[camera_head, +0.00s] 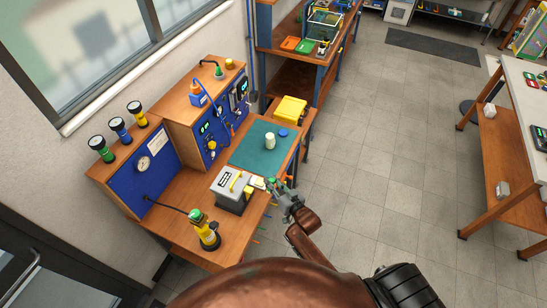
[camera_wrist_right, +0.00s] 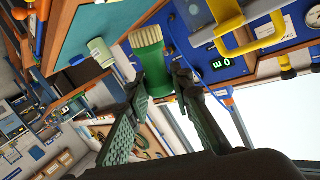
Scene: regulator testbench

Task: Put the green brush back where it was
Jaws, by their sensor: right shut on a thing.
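The green brush, with a green body and pale bristles, shows large in the right wrist view (camera_wrist_right: 149,60). My right gripper (camera_wrist_right: 160,84) is shut on its green part, and the bristle end points away from the wrist. In the head view the right gripper (camera_head: 280,188) is at the front edge of the bench, right of the grey box, and the brush (camera_head: 271,183) is a small green patch at its fingertips. The fingers hide part of the brush. Whether it touches the bench cannot be told. My left gripper is not in view.
A grey box with a yellow handle (camera_head: 233,190) stands close left of the gripper. The green mat (camera_head: 252,154) behind carries a pale cylinder (camera_head: 270,141) and a blue disc (camera_head: 283,133). A yellow-black device (camera_head: 207,233) stands at the near end. Small coloured items hang along the bench's front edge.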

